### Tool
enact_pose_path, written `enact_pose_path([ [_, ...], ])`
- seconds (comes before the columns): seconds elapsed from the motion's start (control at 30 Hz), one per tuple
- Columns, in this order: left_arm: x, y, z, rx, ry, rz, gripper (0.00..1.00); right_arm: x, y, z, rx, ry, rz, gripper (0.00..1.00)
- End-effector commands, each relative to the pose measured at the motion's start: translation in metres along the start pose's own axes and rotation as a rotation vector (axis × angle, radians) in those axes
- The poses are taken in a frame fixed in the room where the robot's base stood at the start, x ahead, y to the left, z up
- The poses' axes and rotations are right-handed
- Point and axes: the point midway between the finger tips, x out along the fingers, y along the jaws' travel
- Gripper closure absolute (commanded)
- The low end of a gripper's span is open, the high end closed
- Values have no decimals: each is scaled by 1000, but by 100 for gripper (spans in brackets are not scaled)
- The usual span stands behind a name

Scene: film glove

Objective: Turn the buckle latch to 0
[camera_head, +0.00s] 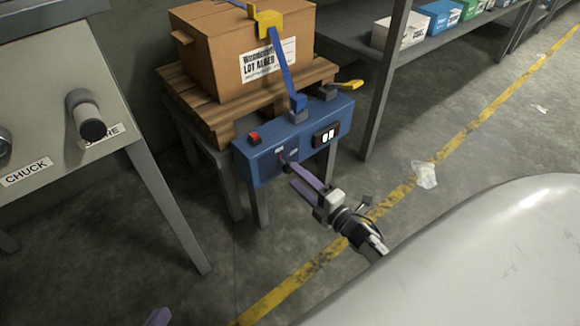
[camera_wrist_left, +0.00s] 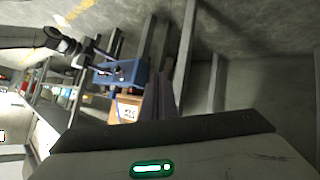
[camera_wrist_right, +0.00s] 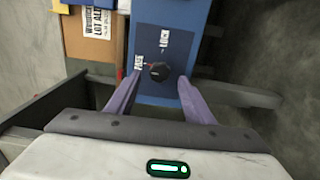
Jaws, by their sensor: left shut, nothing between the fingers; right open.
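A blue box (camera_head: 255,160) on legs carries a red button, a small display (camera_head: 325,136) and a dark round knob (camera_wrist_right: 159,71). The knob sits on a dark blue plate between the labels PASS and LOCK, with a small red mark on its PASS side. My right gripper (camera_head: 287,172) is open at this face; in the right wrist view its purple fingers (camera_wrist_right: 157,78) stand on either side of the knob, contact unclear. My left gripper (camera_head: 158,316) is shut and empty at the bottom left, well away from the box; its fingers also show in the left wrist view (camera_wrist_left: 167,65).
A carton (camera_head: 225,60) stands on a wooden pallet (camera_head: 205,110) behind the box, under a blue strap (camera_head: 284,75). A yellow lever (camera_head: 348,85) sticks out at right. A grey bench (camera_head: 60,110) stands left, shelving with boxes (camera_head: 440,15) at back right. Floor between is open.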

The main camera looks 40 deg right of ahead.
Motion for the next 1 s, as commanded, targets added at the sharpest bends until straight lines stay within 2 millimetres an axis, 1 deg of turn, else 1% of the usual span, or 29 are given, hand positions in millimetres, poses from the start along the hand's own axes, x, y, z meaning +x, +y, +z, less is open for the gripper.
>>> enact_pose_path([
  [0.03,0,-2,2,2,-19,-9,100,-12,2,0,1,0,-2,52],
  [0.1,1,-5,7,6,-39,-21,100,-24,2,0,1,0,-2,52],
  [0.2,2,-9,12,10,-60,-33,100,-39,1,0,0,0,-1,52],
  [0.33,4,-12,17,12,-75,-41,100,-49,1,0,0,0,0,52],
  [0.47,5,-13,17,13,-75,-43,100,-52,0,0,0,0,1,52],
  [0.9,5,-13,16,13,-72,-43,100,-52,0,0,0,0,1,52],
  [1.0,6,-11,12,10,-62,-40,100,-51,0,1,6,-6,-4,52],
])
